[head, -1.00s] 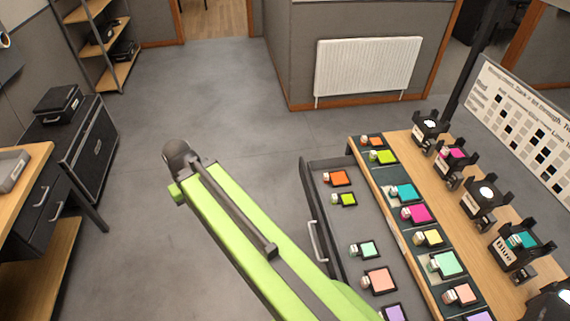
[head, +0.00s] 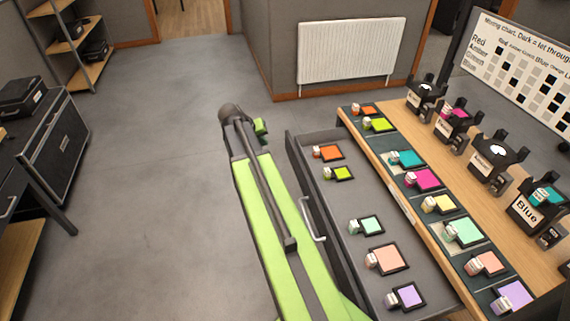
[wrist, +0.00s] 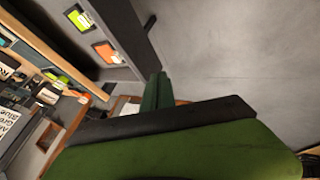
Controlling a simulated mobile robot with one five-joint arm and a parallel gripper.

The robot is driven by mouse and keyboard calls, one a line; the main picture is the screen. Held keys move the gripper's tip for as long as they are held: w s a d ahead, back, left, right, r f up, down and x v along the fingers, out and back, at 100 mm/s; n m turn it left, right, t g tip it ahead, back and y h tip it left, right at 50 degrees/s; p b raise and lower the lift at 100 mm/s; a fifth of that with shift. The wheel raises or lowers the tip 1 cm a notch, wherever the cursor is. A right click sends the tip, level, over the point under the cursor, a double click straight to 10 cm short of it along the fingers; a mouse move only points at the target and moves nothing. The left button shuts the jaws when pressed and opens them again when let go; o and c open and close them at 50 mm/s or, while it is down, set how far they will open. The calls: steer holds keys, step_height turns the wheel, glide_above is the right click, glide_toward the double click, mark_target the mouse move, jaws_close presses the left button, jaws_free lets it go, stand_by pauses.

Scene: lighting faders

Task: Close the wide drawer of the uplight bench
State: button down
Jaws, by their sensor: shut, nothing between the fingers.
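The wide drawer (head: 330,200) of the uplight bench (head: 410,165) stands open, pulled out to the left of the bench top in the head view. Its grey inside holds several coloured swatches, and a pale bar handle (head: 313,220) is on its dark front. My arm reaches forward just left of the drawer front. My gripper (wrist: 157,91) shows in the wrist view with its dark green fingers shut and empty. It appears beside the far end of the drawer front (wrist: 125,28); contact cannot be told.
Several black lamp holders (head: 490,160) and a row of swatches stand on the bench top. A mixing chart (head: 525,80) is behind. A white radiator (head: 350,50) is on the far wall. A black case (head: 50,145) stands left; the grey floor between is clear.

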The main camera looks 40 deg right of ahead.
steer(key=d, duration=0.2)
steer(key=b, duration=0.8)
glide_toward(291, 149)
steer(key=x, duration=0.5)
steer(key=shift+w+f, duration=0.2)
steer(key=shift+w, duration=0.1)
